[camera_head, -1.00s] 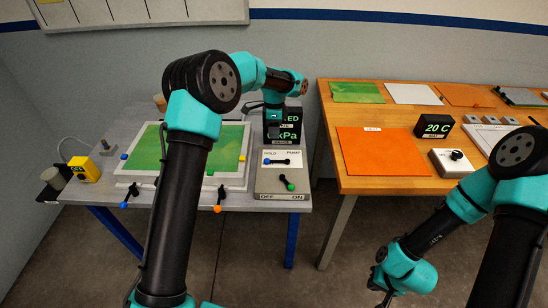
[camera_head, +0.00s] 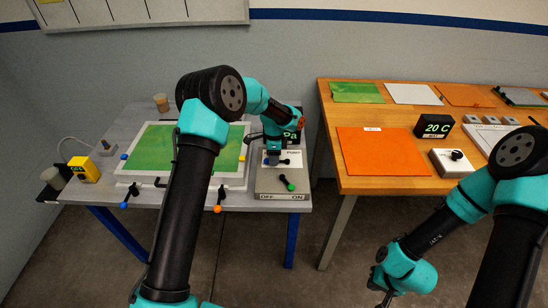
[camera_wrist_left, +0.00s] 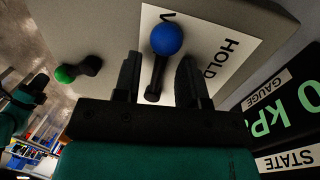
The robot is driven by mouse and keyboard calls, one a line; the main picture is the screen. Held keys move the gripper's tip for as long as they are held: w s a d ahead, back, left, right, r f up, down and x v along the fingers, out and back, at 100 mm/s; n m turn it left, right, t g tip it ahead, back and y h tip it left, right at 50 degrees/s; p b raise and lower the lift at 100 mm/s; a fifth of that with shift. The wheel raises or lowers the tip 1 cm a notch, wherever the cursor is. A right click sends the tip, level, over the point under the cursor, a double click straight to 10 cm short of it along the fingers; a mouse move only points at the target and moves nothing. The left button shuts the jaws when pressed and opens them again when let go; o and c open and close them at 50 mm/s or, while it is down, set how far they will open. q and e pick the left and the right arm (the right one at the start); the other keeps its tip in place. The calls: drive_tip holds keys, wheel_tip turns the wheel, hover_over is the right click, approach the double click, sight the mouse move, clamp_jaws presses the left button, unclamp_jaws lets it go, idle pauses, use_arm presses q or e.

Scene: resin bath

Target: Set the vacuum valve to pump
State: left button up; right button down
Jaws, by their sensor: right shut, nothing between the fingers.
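The vacuum valve is a short black lever with a blue knob (camera_wrist_left: 167,39) on a white label plate (camera_wrist_left: 212,50) in the left wrist view. The word HOLD is readable beside the knob. My left gripper (camera_wrist_left: 159,78) is open, with one finger on each side of the lever. In the head view, my left gripper (camera_head: 273,158) is over the valve and hides most of it. The PUMP label sits to its right on the grey control box (camera_head: 264,184). My right gripper (camera_head: 383,292) is shut and empty, low at the picture's bottom, away from the box.
A green-knobbed lever (camera_head: 288,184) with OFF and ON marks is close in front of the valve. A gauge (camera_wrist_left: 285,110) reading 0 kPa stands beside the box. A framed green sheet (camera_head: 150,148) lies left. A wooden table (camera_head: 400,95) stands right, across a gap.

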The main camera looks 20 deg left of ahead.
use_arm(q)
clamp_jaws()
drive_tip(key=shift+a, duration=0.2)
idle(0.5)
